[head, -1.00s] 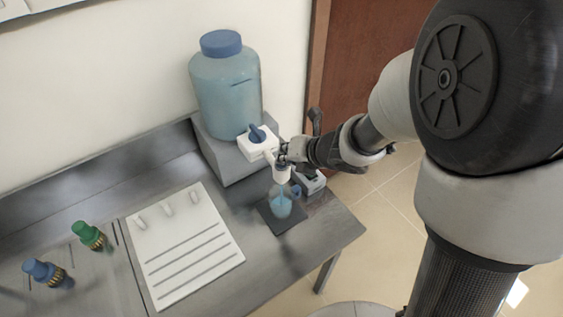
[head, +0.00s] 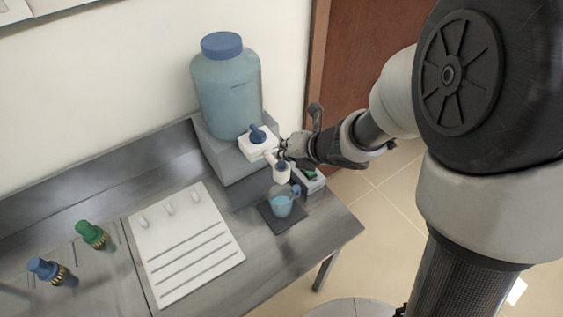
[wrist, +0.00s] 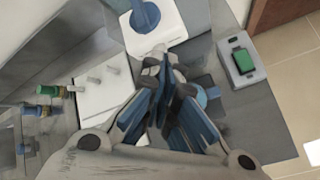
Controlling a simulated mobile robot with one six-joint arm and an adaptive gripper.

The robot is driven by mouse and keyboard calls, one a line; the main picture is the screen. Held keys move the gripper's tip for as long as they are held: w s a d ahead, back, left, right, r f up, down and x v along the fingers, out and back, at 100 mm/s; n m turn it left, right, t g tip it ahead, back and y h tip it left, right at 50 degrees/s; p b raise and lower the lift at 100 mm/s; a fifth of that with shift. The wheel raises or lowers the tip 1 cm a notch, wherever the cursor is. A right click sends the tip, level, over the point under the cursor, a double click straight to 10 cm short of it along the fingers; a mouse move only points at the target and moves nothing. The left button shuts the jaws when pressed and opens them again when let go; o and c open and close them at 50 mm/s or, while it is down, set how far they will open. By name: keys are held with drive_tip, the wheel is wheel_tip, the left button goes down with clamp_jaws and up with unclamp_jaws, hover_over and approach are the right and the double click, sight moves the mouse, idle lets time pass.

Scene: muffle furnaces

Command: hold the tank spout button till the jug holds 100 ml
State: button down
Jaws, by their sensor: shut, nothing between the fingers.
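The clear blue tank (head: 227,95) with a blue lid stands on a grey stand. Its white tap block with a blue knob (head: 258,137) also shows at the top of the wrist view (wrist: 147,18). The white spout (head: 281,175) has a small blue button on top. The jug (head: 281,207) stands upright below it on a dark pad, with blue liquid inside; I cannot read its level. No stream shows. My gripper (head: 283,154) is shut and empty just above and beside the spout. In the wrist view my gripper (wrist: 165,68) hides most of the spout and jug.
A white board (head: 185,245) lies left of the jug. The bench edge is close on the right.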

sight(285, 162)
drive_tip(key=shift+r+p, duration=2.25)
drive_tip(key=shift+r, duration=0.35)
drive_tip(key=shift+f, duration=0.1)
drive_tip(key=s+d+r+m+t+h+b, duration=0.1)
drive_tip(key=s+d+r+m+h+b, duration=0.25)
drive_tip(key=d+m, duration=0.45)
drive_tip(key=s+d+r+m+t+h+b, duration=0.1)
drive_tip(key=s+d+r+m+h+b, duration=0.2)
drive_tip(key=d+m, duration=0.5)
drive_tip(key=s+a+f+m+g+b, duration=0.1)
drive_tip(key=s+f+m+g+b, duration=0.1)
drive_tip(key=s+m, duration=0.7)
drive_tip(key=s+a+f+m+g+b, duration=0.1)
drive_tip(key=s+f+m+g+b, duration=0.1)
drive_tip(key=s+m, duration=0.8)
drive_tip(key=shift+s+a+f, duration=0.25)
drive_tip(key=shift+s+f, duration=0.1)
drive_tip(key=shift+s, duration=0.05)
